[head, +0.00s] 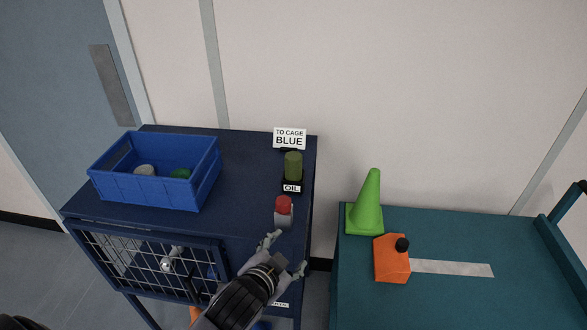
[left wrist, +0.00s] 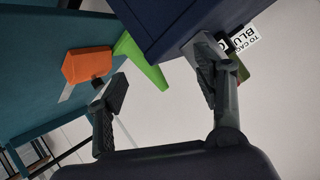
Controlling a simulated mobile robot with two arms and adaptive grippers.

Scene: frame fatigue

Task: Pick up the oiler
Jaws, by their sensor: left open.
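An olive-green cylinder (head: 293,163) stands upright in a black base marked OIL (head: 291,188) near the right edge of the navy cabinet top. A grey container with a red cap (head: 284,207) stands in front of it. An orange can with a black cap (head: 392,260) stands on the teal cart; it also shows in the left wrist view (left wrist: 88,65). I cannot tell for certain which one is the oiler. My left gripper (head: 285,253) is open and empty at the cabinet's front right corner, just short of the red-capped container. In the left wrist view its fingers (left wrist: 160,64) are spread apart.
A blue crate (head: 150,188) with small items stands on the cabinet's left. A "TO CAGE BLUE" sign (head: 289,138) stands at the back. A green cone (head: 368,205) stands behind the orange can on the teal cart (head: 450,300). A gap separates cabinet and cart.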

